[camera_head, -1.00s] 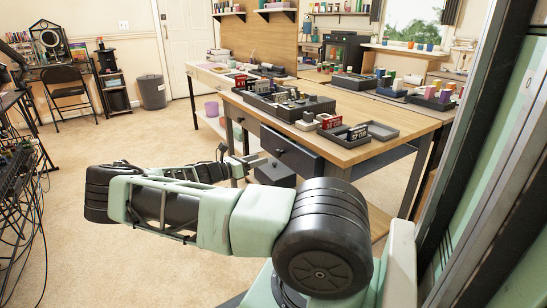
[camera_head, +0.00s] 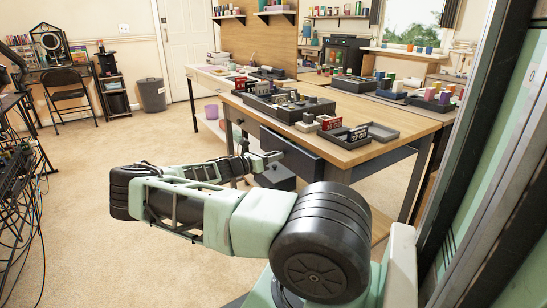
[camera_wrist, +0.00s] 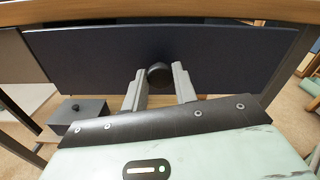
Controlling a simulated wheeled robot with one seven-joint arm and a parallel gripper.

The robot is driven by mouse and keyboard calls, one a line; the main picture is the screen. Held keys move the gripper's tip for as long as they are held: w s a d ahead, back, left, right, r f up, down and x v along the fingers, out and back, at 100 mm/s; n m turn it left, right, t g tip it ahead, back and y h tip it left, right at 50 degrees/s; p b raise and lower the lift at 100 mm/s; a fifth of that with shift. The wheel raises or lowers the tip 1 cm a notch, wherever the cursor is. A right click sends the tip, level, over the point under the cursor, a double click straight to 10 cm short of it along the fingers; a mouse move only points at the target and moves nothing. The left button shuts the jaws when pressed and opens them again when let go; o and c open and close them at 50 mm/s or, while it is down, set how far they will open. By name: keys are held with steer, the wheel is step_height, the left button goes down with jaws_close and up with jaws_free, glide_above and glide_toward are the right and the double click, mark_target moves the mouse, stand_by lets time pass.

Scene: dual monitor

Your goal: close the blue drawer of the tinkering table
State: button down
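The tinkering table (camera_head: 352,157) has a wooden top and a dark blue drawer (camera_head: 300,160) under its front edge. In the head view the drawer front seems to stand out somewhat, but how far is hard to tell. In the wrist view the blue drawer front (camera_wrist: 230,60) spans the picture, with a round black knob (camera_wrist: 159,75) at its middle. My gripper (camera_wrist: 160,72) is open, one grey finger on each side of the knob; contact cannot be told. In the head view my gripper (camera_head: 271,156) is small, close to the drawer front.
A dark grey box (camera_head: 276,177) with a small knob sits below the drawer; it also shows in the wrist view (camera_wrist: 78,117). Trays and small items (camera_head: 290,105) cover parts of the tabletop. The carpet (camera_head: 85,230) left of my arm is clear.

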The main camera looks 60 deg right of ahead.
steer(key=shift+p+x, duration=0.55)
steer(key=shift+x, duration=1.55)
steer(key=c, duration=1.1)
jaws_free()
steer(key=p+v, duration=0.1)
steer(key=v, duration=1.6)
steer(key=shift+a+p, duration=0.2)
steer(key=shift+p, duration=0.15)
